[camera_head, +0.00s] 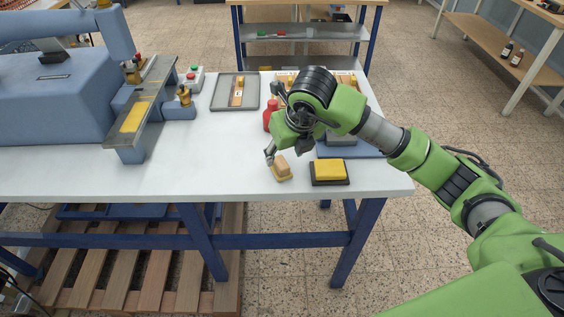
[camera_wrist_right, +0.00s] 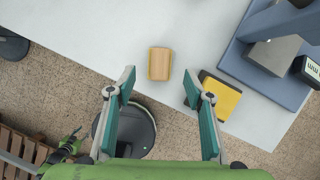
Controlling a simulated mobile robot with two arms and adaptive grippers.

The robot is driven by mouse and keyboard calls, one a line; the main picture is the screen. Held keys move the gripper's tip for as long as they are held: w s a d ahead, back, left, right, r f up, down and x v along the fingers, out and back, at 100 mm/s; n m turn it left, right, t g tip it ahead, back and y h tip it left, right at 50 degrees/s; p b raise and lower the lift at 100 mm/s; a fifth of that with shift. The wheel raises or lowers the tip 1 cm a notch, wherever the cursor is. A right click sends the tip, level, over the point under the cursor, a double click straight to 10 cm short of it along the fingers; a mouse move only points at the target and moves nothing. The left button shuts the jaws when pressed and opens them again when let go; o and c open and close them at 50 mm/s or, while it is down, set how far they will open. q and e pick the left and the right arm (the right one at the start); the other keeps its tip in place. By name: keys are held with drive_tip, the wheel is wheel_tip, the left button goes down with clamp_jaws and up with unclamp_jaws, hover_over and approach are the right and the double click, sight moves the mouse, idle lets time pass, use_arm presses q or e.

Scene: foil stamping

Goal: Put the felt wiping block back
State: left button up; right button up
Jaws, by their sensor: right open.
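A small tan block with a yellowish lower layer (camera_head: 281,168), which looks like the felt wiping block, rests on the white table near its front edge. In the right wrist view the block (camera_wrist_right: 159,63) lies ahead of the fingertips, roughly centred between them. My right gripper (camera_head: 283,153) is open and empty, close above and behind the block; its fingers (camera_wrist_right: 159,88) are spread wide in the wrist view. A yellow pad in a dark tray (camera_head: 329,172) is just right of the block; it also shows in the wrist view (camera_wrist_right: 221,97). My left gripper is out of view.
A red bottle (camera_head: 268,118) stands behind the gripper. A blue-based device (camera_head: 338,140), partly hidden by my arm, is at the right. A grey tray (camera_head: 219,98) and a blue stamping press (camera_head: 60,95) are further left. The table left of the block is clear.

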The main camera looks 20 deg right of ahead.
drive_tip(key=v, duration=0.5)
drive_tip(key=shift+r+b, duration=0.25)
drive_tip(key=shift+b, duration=0.1)
